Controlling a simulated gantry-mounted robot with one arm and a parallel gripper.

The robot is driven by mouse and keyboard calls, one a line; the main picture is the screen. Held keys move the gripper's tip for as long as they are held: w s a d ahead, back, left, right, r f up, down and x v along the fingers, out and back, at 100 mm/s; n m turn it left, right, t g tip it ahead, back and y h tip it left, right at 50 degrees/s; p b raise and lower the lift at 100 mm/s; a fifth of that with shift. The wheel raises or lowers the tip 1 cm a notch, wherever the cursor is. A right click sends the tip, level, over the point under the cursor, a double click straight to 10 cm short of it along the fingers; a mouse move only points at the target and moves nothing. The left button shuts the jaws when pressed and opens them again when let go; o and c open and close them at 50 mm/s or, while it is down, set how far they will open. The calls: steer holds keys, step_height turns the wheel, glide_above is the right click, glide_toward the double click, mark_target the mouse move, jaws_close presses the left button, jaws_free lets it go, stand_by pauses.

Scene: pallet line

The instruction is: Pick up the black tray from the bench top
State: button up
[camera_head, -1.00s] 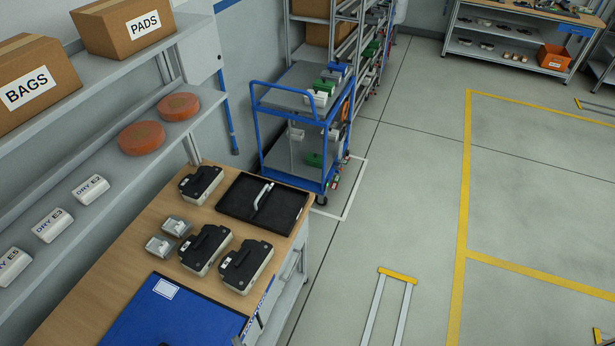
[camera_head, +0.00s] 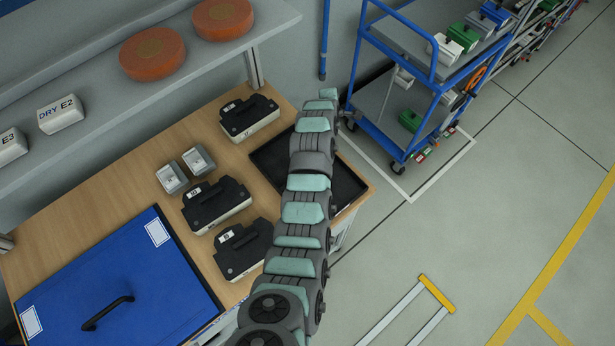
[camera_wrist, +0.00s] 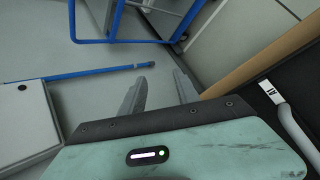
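The black tray (camera_head: 348,187) lies on the wooden bench top (camera_head: 130,190) at its far right end. My arm crosses over the tray in the head view and hides its middle, including the handle. In the wrist view the dark tray (camera_wrist: 292,72) is at the right edge, with part of its pale handle (camera_wrist: 290,122) and a label reading A1. My gripper (camera_wrist: 160,84) is open and empty in the wrist view. Its two fingers are apart and point past the bench edge, to the left of the tray. In the head view the fingers cannot be made out.
Several black-and-grey cases (camera_head: 216,203) and two small grey boxes (camera_head: 185,170) stand left of the tray. A blue panel (camera_head: 110,285) with a black handle covers the near bench. A shelf (camera_head: 90,75) overhangs behind. A blue trolley (camera_head: 385,135) stands beyond the bench end.

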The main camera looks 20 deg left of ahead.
steer(key=s+a+r+n+g+h+b, duration=0.15)
steer(key=s+n+g, duration=0.3)
steer(key=s, duration=0.45)
steer(key=s+a+n+g+h+b, duration=0.1)
steer(key=s+a+n+g+b, duration=0.15)
steer(key=s+g, duration=0.5)
steer(key=shift+n+t, duration=0.3)
steer(key=shift+t, duration=0.6)
steer(key=f, duration=0.3)
steer(key=s+d+f, duration=0.1)
steer(key=f, duration=0.2)
steer(key=s+d+f, duration=0.1)
steer(key=f, duration=0.2)
steer(key=shift+f, duration=0.4)
steer(key=shift+c, duration=0.5)
jaws_close()
